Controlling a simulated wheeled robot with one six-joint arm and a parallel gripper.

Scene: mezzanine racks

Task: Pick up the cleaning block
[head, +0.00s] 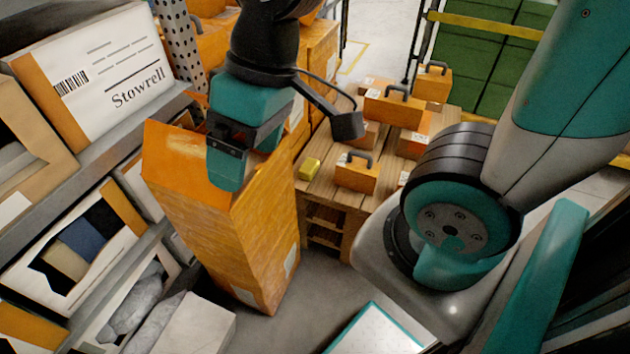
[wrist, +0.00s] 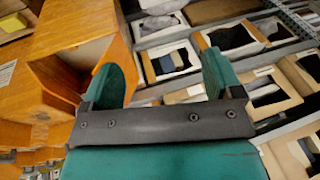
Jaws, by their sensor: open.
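A yellow patch at the top left of the wrist view may be the same block; I cannot tell for sure. My gripper (head: 228,178) hangs over the top of a tall orange box (head: 230,235), to the left of the block and apart from it. In the wrist view its two teal fingers (wrist: 162,80) stand wide apart with nothing between them.
Orange cases with dark handles, one of them close by (head: 357,173), stand on the pallet right of and behind the block. A shelf rack (head: 75,165) with white and orange boxes fills the left side. Grey floor (head: 320,285) is open in front of the pallet.

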